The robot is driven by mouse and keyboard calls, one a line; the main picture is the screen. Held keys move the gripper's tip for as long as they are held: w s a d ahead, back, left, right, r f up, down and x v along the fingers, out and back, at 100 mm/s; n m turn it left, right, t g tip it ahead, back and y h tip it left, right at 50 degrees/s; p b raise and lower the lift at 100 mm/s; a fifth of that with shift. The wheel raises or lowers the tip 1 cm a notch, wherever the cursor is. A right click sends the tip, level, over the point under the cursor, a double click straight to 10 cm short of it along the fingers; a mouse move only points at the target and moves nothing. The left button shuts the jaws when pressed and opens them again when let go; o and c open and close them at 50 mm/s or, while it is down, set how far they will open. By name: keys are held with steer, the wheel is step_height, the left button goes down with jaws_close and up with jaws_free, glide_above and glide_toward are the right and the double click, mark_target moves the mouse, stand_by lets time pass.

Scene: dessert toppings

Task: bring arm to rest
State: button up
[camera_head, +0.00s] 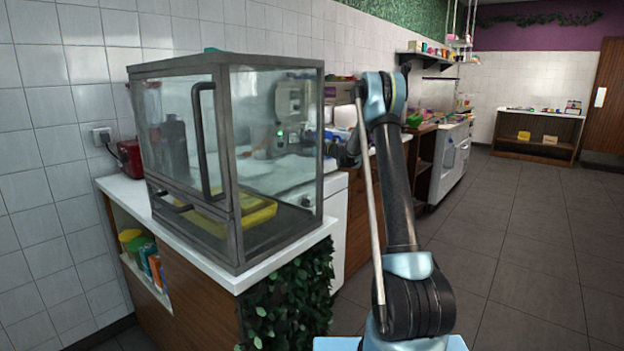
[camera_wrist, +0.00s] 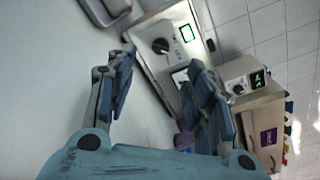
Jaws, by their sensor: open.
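My arm (camera_head: 392,180) rises at the centre right of the head view and bends at the top, with its forearm pointing away and to the left. My gripper (camera_wrist: 160,85) shows in the wrist view with its two blue and grey fingers spread apart. Nothing sits between the fingers. It is over or near a white counter (camera_wrist: 45,90), with a metal machine with a black knob (camera_wrist: 160,46) beyond the fingertips. In the head view the gripper is mostly hidden behind my arm and the glass case.
A glass display case (camera_head: 235,150) with a dark frame and a yellow tray (camera_head: 250,215) stands on the counter at left. A red appliance (camera_head: 130,158) is behind it. Shelves (camera_head: 538,135) stand by the far wall. The tiled floor (camera_head: 530,240) at right is clear.

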steer(key=s+d+r+n+g+h, duration=0.1)
steer(key=s+d+n+h, duration=0.3)
steer(key=s, duration=0.8)
steer(key=s+d+r+n+g+h, duration=0.1)
steer(key=s+d+n, duration=0.35)
steer(key=s, duration=0.85)
steer(key=s+d+r+n+g+h, duration=0.1)
steer(key=s+d+r+n+h, duration=0.15)
steer(key=s+d, duration=0.65)
steer(key=s+d+f+n+h, duration=0.2)
steer(key=s+d+f, duration=0.15)
steer(key=s, duration=0.45)
steer(key=s+d+f+n+h, duration=0.1)
steer(key=s+d+f+h, duration=0.2)
steer(key=s, duration=0.5)
steer(key=s+d+f+n+h, duration=0.1)
steer(key=s+d+f+n, duration=0.2)
steer(key=s, duration=0.6)
steer(key=s+f+m+g, duration=0.1)
steer(key=s+f+g, duration=0.4)
steer(key=s+f, duration=0.7)
steer(key=s, duration=0.2)
steer(key=shift+s+a+g, duration=0.3)
